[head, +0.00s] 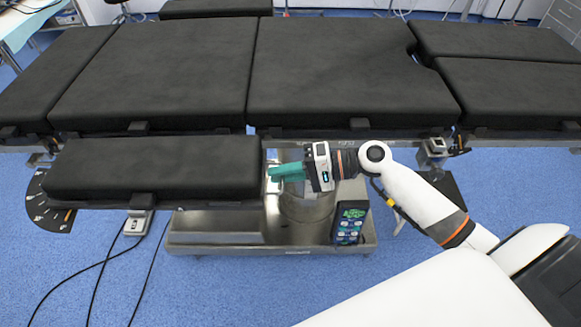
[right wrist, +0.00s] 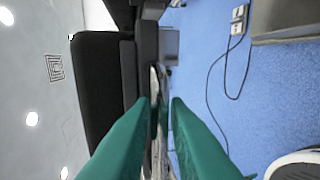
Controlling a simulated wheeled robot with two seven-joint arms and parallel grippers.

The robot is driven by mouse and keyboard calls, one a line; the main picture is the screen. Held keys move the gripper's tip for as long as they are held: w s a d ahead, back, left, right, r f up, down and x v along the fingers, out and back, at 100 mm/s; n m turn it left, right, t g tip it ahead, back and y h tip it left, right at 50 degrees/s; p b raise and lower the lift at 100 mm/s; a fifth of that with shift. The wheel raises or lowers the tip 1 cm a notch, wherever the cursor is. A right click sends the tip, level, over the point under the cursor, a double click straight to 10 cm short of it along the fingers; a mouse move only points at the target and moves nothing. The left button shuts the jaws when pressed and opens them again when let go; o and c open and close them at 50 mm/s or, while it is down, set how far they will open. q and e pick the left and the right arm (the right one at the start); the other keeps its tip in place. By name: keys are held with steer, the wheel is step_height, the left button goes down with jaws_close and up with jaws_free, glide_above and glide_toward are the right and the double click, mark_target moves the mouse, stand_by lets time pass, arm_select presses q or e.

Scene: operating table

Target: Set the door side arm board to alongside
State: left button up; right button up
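The arm board (head: 155,168) is a long black padded board. It lies lengthwise along the near side of the operating table (head: 345,75), roughly parallel to its edge. A dark quarter-round angle scale (head: 48,205) with white marks sits at its left end. My right gripper (head: 270,173), with teal fingers, is at the board's right end, pointing left. In the right wrist view the fingers (right wrist: 160,101) are apart, with the board's pad (right wrist: 95,90) beyond them to the left. Whether the fingers touch the board is unclear. My left gripper is not in view.
The table's metal base (head: 220,240) stands below, with a handheld control (head: 349,222) at its near right. Black cables (head: 95,270) run over the blue floor at the left. Open floor (head: 235,295) lies in front of the base.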

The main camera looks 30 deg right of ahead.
steer(key=p+v, duration=0.1)
steer(key=v, duration=1.1)
steer(key=shift+w, duration=0.2)
